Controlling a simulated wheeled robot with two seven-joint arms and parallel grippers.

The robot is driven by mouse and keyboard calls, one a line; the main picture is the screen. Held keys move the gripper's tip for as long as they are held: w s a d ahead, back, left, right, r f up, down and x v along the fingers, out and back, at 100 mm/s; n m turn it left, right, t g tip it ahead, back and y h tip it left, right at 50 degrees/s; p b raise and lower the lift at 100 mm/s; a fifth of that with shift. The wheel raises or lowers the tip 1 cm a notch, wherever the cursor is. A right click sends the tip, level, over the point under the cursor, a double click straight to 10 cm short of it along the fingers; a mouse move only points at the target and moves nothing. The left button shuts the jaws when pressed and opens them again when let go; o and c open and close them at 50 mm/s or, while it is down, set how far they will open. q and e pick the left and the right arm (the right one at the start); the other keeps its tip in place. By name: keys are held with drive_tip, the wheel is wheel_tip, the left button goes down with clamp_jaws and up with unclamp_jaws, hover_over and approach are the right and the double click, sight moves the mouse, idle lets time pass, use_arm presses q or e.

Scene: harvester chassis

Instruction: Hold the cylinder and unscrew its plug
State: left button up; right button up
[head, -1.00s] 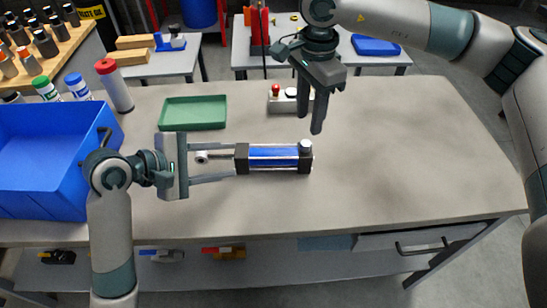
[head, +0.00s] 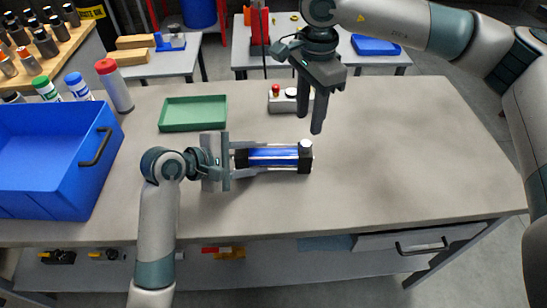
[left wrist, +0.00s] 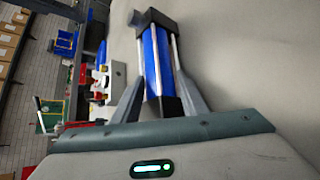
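The cylinder (head: 272,157), blue with black end blocks, lies on the workbench. A grey plug (head: 305,146) stands on top of its right end block. My left gripper (head: 248,158) is open, with its fingers on either side of the cylinder's left part. In the left wrist view the cylinder (left wrist: 157,58) lies between the two fingers, with gaps beside its near end block. The rod end is hidden by my left gripper. My right gripper (head: 310,119) points down, open and empty, above the bench, behind and slightly right of the plug.
A green tray (head: 193,114) lies behind the cylinder, and a blue bin (head: 52,190) stands at the left. A small box with a red button (head: 284,103) is close by my right gripper. The right half of the workbench (head: 420,150) is clear.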

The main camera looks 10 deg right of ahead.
use_arm(q)
clamp_jaws()
